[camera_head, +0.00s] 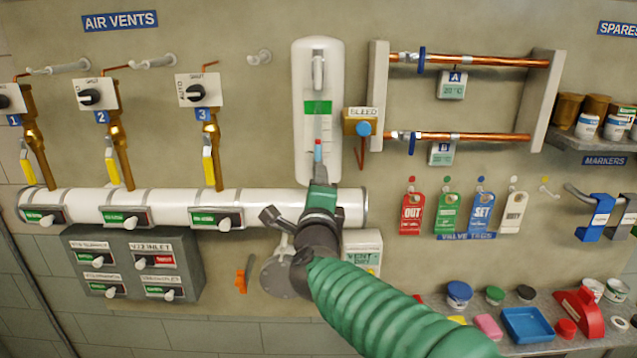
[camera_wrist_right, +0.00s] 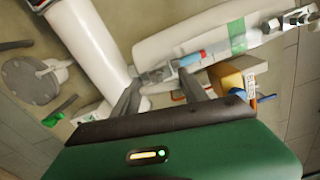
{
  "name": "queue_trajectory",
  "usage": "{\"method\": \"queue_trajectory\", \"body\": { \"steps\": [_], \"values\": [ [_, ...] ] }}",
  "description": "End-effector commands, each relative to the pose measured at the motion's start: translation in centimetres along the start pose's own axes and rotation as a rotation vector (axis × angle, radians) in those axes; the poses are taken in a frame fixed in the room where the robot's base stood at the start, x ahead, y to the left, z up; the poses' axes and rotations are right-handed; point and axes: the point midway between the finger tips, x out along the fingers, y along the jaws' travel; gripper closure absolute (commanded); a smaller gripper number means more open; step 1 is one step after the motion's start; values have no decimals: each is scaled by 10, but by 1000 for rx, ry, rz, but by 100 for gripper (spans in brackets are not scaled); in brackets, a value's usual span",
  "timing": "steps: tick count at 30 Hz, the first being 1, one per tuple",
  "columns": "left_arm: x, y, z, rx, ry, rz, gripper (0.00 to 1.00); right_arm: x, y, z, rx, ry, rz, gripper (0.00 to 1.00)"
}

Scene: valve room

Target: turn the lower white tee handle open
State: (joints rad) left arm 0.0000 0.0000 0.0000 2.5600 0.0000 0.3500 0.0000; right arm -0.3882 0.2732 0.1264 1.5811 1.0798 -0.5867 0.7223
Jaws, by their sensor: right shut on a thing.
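A tall white panel (camera_head: 303,100) is on the wall, with a pale upper handle (camera_head: 318,70) in its slot and a green label (camera_head: 317,107) below. In the right wrist view a grey-white handle piece (camera_wrist_right: 155,75) shows near the lower end of the panel (camera_wrist_right: 180,30), beside a blue piece with a red end (camera_wrist_right: 192,59). My right gripper (camera_wrist_right: 160,80) has its fingers on either side of this lower handle, shut on it. In the head view my right gripper (camera_head: 320,190) hides the panel's lower end. My left gripper is not in view.
A thick white pipe (camera_head: 265,204) runs across behind my right gripper. A yellow bleed box with a blue knob (camera_head: 363,128) is close to its right. A grey round fitting (camera_head: 285,276) is below. Copper pipes (camera_head: 470,60) and valve tags (camera_head: 447,212) are further right.

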Motion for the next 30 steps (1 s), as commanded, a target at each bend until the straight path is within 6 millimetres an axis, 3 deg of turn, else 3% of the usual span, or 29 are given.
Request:
{"method": "queue_trajectory", "body": {
  "steps": [12,28,29,30],
  "values": [
    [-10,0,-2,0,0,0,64,0,4,2,-187,-4,7,89],
    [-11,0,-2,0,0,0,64,0,8,2,-211,-5,11,90],
    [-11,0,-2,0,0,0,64,0,8,2,-211,-5,11,46],
    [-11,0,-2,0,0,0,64,0,8,2,-211,-5,11,41]
  ]
}}
